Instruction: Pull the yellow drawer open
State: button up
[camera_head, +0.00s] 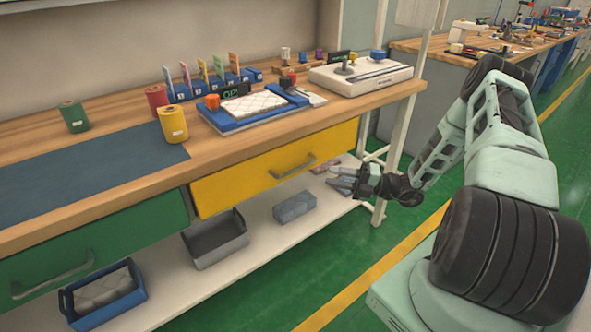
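The yellow drawer (250,178) sits under the right part of the wooden workbench. Its front looks flush with the bench, so it appears shut. A grey bar handle (292,168) is on the right half of its front. My gripper (338,182) is to the right of the handle and a little lower, in front of the bench's right end. It points left toward the drawer and is apart from the handle. Its fingers look spread with nothing between them, though they are small in this view.
A green drawer (100,247) is at the left. Below, a shelf (262,238) holds a grey bin (215,240), a blue bin (102,297) and a grey block (294,206). A white bench leg (398,150) stands behind my gripper. The green floor (375,238) in front is clear.

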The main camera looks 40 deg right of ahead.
aim_at(296, 170)
jog(key=x, duration=1.1)
jog(key=shift+w+a, duration=0.25)
jog(key=shift+a, duration=0.05)
grip_shut()
